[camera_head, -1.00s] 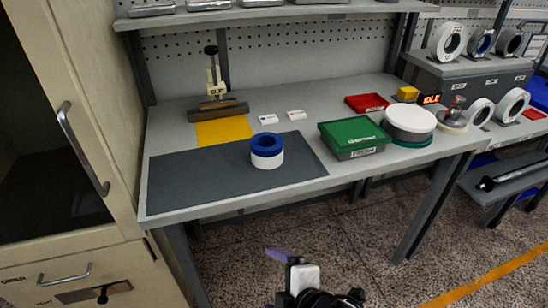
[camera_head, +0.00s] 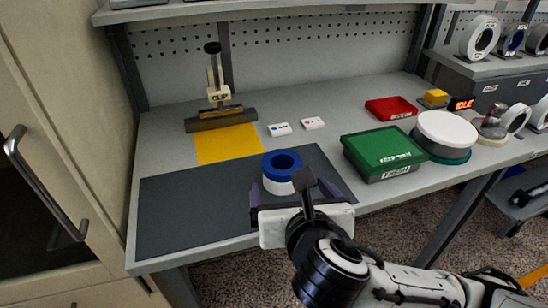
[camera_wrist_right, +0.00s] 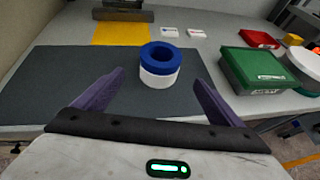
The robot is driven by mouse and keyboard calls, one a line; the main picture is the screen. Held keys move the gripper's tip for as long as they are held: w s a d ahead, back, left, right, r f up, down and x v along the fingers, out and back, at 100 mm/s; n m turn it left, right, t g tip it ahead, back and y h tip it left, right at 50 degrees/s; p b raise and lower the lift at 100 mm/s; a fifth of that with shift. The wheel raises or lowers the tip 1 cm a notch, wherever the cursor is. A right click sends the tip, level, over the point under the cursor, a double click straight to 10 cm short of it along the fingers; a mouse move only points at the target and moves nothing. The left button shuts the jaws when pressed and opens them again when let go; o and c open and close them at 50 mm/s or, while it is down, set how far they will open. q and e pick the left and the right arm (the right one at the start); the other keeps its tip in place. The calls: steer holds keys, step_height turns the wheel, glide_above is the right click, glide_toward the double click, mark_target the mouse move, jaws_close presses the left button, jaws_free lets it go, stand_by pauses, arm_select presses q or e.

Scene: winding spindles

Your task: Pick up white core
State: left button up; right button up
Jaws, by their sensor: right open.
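A white core (camera_head: 278,186) with a blue ring (camera_head: 283,163) on top stands upright on the dark grey mat (camera_head: 190,205). My right gripper (camera_head: 290,187) is open at the front edge of the mat, with its purple fingers pointing toward the core. In the right wrist view, the white core (camera_wrist_right: 158,78) and its blue ring (camera_wrist_right: 160,55) stand ahead of and between the two spread fingers (camera_wrist_right: 155,90). The fingers appear apart from it. In the head view, part of the core's lower right is hidden by my gripper. My left gripper is not seen.
A green box (camera_head: 385,150), a white-topped round container (camera_head: 446,132) and a red tray (camera_head: 391,108) are to the right. A clamp stand (camera_head: 217,95) is behind the yellow patch (camera_head: 228,143). Two small cards lie beside it. The left part of the mat is bare.

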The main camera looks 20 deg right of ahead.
mark_target(286, 179)
steer(key=x, duration=0.4)
steer(key=shift+w+r+b, duration=0.1)
steer(key=shift+b, duration=0.2)
steer(key=shift+w, duration=0.3)
steer(key=shift+w+d+f, duration=0.15)
steer(key=shift+w+f, duration=0.3)
steer(key=shift+w, duration=0.1)
steer(key=b+x, duration=0.1)
steer(key=x, duration=0.2)
steer(key=shift+w+f, duration=0.2)
steer(key=shift+w+d+f, duration=0.1)
steer(key=shift+w+f, duration=0.05)
steer(key=shift+w, duration=0.4)
steer(key=c, duration=0.9)
steer(key=shift+c, duration=1.1)
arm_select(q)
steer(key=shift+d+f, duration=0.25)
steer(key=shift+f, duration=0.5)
